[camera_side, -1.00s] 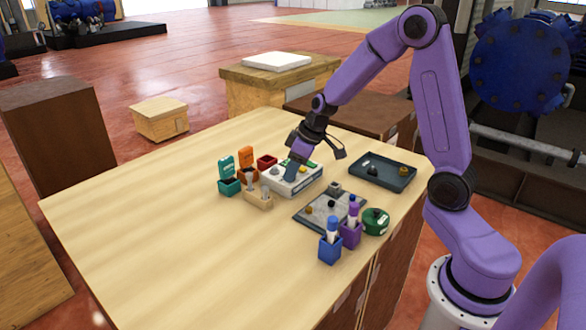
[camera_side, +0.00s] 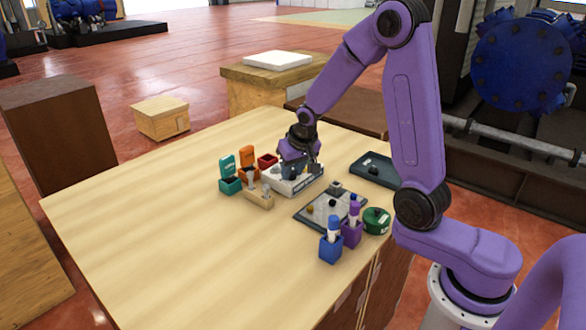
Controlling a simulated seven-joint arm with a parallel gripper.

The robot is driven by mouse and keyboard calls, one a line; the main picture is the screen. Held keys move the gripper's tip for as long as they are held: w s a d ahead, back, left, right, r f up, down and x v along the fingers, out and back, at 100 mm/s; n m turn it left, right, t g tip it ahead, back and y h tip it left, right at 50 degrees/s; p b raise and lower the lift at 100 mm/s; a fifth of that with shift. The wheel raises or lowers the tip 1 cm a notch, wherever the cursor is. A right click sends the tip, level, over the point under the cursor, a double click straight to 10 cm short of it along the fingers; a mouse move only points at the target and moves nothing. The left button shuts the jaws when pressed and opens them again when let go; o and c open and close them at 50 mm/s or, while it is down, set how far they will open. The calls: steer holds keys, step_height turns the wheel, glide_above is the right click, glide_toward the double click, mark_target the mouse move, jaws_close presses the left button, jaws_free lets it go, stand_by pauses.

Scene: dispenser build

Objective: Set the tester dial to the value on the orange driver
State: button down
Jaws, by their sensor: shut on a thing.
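The tester appears to be the white box (camera_side: 302,184) on the wooden table, with small controls on top. My gripper (camera_side: 297,170) is low over the top of this box, pointing down. It is shut at the tester's dial, which it largely hides; the dial's setting cannot be read. An orange upright piece (camera_side: 247,154) stands left of the white box, with an orange-brown block below it. I cannot tell whether this is the orange driver, and no value on it is legible.
A teal container (camera_side: 229,185), a wooden holder (camera_side: 260,202) and a red box (camera_side: 267,161) crowd the tester's left. A grey board (camera_side: 318,217), blue holder (camera_side: 330,251), purple holder (camera_side: 351,236) and green round item (camera_side: 376,221) stand in front. A dark tray (camera_side: 374,169) lies right. The table's left is clear.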

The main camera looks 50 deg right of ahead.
steer(key=m, duration=0.2)
steer(key=m+g+h, duration=0.1)
steer(key=m, duration=0.1)
steer(key=shift+w+a+m+h, duration=0.1)
steer(key=shift+a+m+h, duration=0.05)
steer(key=shift+m+h, duration=0.15)
steer(key=shift+m, duration=0.3)
steer(key=c, duration=0.8)
jaws_free()
steer(key=shift+c, duration=0.2)
steer(key=v, duration=1.7)
steer(key=shift+r, duration=0.25)
steer(key=shift+w+a, duration=0.1)
steer(key=shift+a, duration=0.05)
